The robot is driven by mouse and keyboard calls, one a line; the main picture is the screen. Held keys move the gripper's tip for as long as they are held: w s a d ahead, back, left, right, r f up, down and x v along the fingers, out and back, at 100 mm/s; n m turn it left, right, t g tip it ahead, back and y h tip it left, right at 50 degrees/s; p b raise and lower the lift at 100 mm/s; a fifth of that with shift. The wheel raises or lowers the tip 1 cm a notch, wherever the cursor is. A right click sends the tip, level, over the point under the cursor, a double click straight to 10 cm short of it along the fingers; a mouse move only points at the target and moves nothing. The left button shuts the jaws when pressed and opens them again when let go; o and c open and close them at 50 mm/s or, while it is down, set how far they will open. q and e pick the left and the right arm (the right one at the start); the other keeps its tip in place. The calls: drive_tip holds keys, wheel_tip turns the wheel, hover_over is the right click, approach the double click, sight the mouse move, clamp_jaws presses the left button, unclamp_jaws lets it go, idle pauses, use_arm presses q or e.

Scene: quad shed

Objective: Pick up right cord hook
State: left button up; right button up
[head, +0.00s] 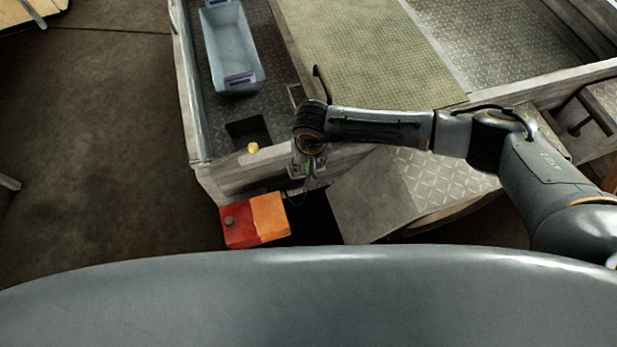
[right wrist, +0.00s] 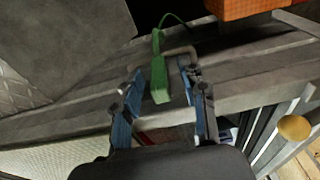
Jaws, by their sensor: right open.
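My right gripper (right wrist: 161,76) is open, its two blue fingers pointing at the trailer's edge. A green block-like piece (right wrist: 159,80) on a thin green cord sits between the fingers, with a visible gap on each side. A bent grey-brown metal hook (right wrist: 180,51) shows just beyond it, close to the right fingertip. I cannot tell whether that finger touches the hook. In the head view my right gripper (head: 308,170) points down at the trailer's front rail, and its wrist hides most of the hook area. My left gripper is not in view.
A red and orange box (head: 254,221) sits just below the rail, and its orange part shows in the right wrist view (right wrist: 240,8). A blue-grey bin (head: 231,50) stands on the trailer bed. A yellow knob (head: 252,147) is left of my wrist.

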drive_tip(key=shift+f, duration=0.1)
drive_tip(key=shift+c, duration=0.5)
clamp_jaws()
